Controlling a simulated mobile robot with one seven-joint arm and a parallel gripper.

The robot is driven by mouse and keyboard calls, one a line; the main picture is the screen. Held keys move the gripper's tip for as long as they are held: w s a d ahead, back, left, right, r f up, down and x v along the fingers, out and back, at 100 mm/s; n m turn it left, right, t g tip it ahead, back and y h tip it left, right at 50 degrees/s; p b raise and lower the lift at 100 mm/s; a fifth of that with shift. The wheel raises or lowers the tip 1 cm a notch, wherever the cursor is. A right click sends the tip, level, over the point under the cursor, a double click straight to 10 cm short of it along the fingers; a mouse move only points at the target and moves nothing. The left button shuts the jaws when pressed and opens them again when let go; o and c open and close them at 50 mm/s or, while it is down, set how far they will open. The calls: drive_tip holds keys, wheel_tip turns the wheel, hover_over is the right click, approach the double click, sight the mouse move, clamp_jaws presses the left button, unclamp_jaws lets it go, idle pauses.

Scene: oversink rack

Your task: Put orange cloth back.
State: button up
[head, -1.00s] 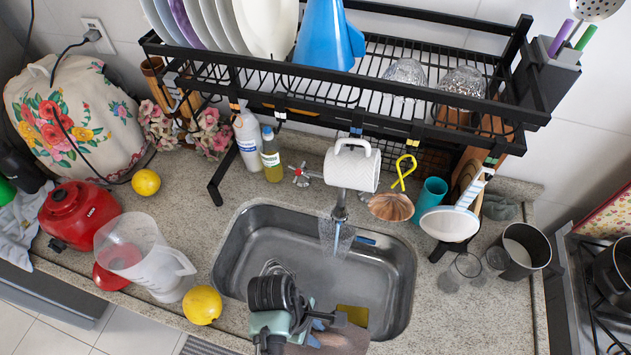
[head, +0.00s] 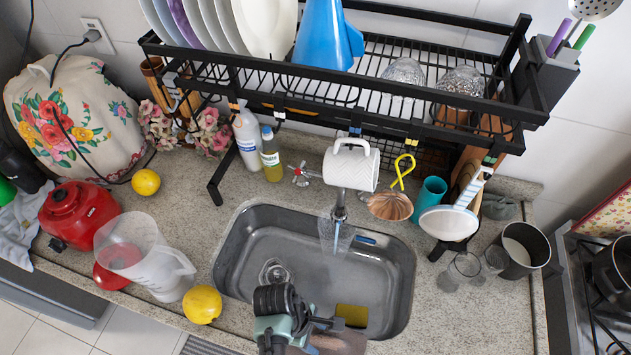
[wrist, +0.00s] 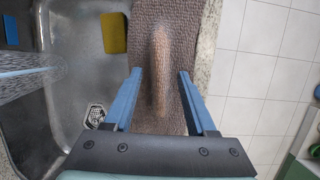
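The cloth (wrist: 181,25) looks brown rather than orange. In the wrist view it lies over the sink's front edge, with a raised fold along its middle. In the head view only part of the cloth (head: 342,346) shows at the bottom edge, partly hidden by my arm. My gripper (wrist: 160,74) is open, with one blue finger on each side of the fold. I cannot tell whether the fingers touch the cloth. In the head view my gripper (head: 326,323) is over the front rim of the sink.
The sink (head: 235,265) has water running from the faucet (head: 339,213) and a yellow sponge (head: 352,315) near its front. The black dish rack (head: 400,125) spans the back.

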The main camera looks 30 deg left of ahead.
drive_tip(key=w+v, duration=0.1)
drive_tip(key=v, duration=1.1)
drive_tip(key=shift+s+r+b, duration=0.15)
drive_tip(key=shift+s+b, duration=0.15)
drive_tip(key=shift+s, duration=0.15)
